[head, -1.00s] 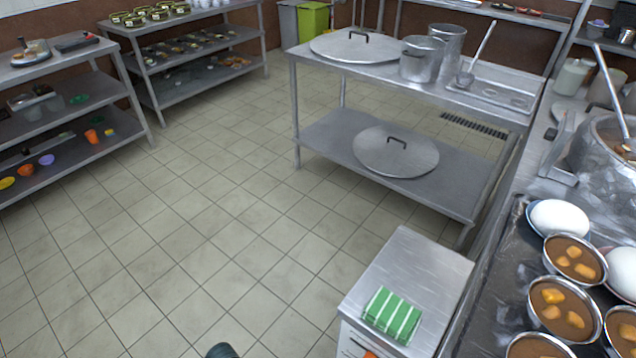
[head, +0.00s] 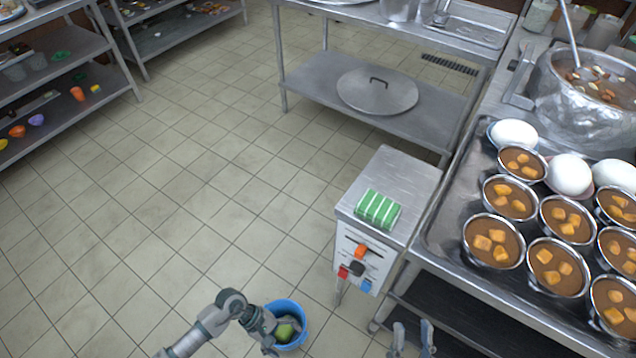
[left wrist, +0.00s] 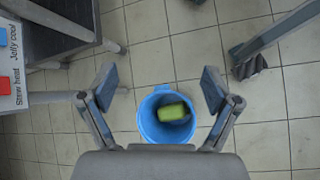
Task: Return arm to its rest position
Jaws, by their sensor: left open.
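My left gripper (head: 268,338) is at the end of the arm coming in from the lower left in the head view, beside a blue bucket (head: 301,310). In the left wrist view the fingers of this gripper (left wrist: 160,85) are spread wide with nothing between them. The bucket (left wrist: 146,124) stands on the floor beyond them. A yellow-green block (left wrist: 173,112) lies inside the bucket. My right gripper (head: 413,339) shows at the bottom edge of the head view, its two fingers apart and nothing seen between them.
A control cabinet (head: 355,243) with a striped green cloth (head: 377,209) on top stands right of the bucket. The steel counter (head: 447,228) holds bowls of stew, white domes and a large pot (head: 560,100). The tiled floor (head: 180,200) at left is clear.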

